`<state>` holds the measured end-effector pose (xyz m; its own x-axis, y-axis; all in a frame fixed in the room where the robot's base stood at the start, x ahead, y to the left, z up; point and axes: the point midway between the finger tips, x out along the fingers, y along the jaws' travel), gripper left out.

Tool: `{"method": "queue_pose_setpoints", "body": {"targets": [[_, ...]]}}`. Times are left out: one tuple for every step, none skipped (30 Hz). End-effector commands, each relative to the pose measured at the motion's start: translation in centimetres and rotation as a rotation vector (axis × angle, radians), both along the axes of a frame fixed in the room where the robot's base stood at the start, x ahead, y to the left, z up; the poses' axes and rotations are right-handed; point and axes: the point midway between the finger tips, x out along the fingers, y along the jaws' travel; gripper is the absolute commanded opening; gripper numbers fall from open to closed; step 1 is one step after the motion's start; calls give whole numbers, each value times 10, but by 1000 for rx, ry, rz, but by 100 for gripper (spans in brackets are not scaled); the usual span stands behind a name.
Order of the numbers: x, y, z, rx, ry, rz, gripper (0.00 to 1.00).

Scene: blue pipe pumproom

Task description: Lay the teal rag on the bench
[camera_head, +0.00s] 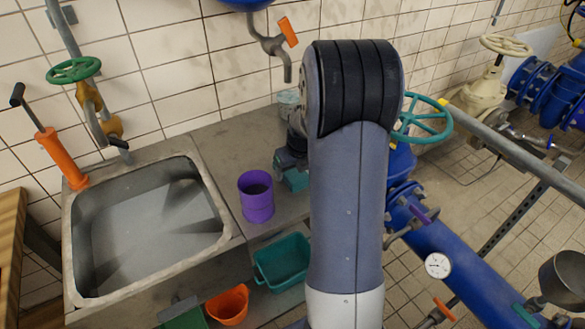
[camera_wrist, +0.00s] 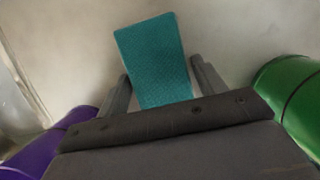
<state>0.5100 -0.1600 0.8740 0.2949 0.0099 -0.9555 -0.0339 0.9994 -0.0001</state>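The teal rag (camera_wrist: 155,60) lies as a flat strip over the pale grey bench in the wrist view. Its near end runs between the fingers of my gripper (camera_wrist: 160,70). In the head view a teal patch of the rag (camera_head: 296,181) shows by my gripper (camera_head: 287,162), low over the bench (camera_head: 228,147). My arm hides much of this spot.
A purple cup (camera_head: 256,197) stands left of my gripper, and a green rounded object (camera_wrist: 290,100) is close on its right. The sink (camera_head: 150,220) is at left. Teal (camera_head: 283,262) and orange (camera_head: 228,304) bins sit below the bench. A tap (camera_head: 275,45) hangs above the bench.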

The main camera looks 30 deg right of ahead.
Motion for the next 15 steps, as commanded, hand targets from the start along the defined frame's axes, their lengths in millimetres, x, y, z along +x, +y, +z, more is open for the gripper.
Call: {"method": "queue_pose_setpoints", "body": {"targets": [[0, 0, 0, 0, 0, 0, 70], [0, 0, 0, 0, 0, 0, 72], [0, 0, 0, 0, 0, 0, 76], [0, 0, 0, 0, 0, 0, 78], [0, 0, 0, 0, 0, 0, 81], [0, 0, 0, 0, 0, 0, 81], [0, 0, 0, 0, 0, 0, 81], [0, 0, 0, 0, 0, 0, 81], [0, 0, 0, 0, 0, 0, 81], [0, 0, 1, 0, 0, 0, 81], [0, 0, 1, 0, 0, 0, 81], [0, 0, 1, 0, 0, 0, 81], [0, 0, 2, 0, 0, 0, 81], [0, 0, 4, 0, -1, 0, 81], [-1, 0, 7, -1, -1, 0, 81]]}}
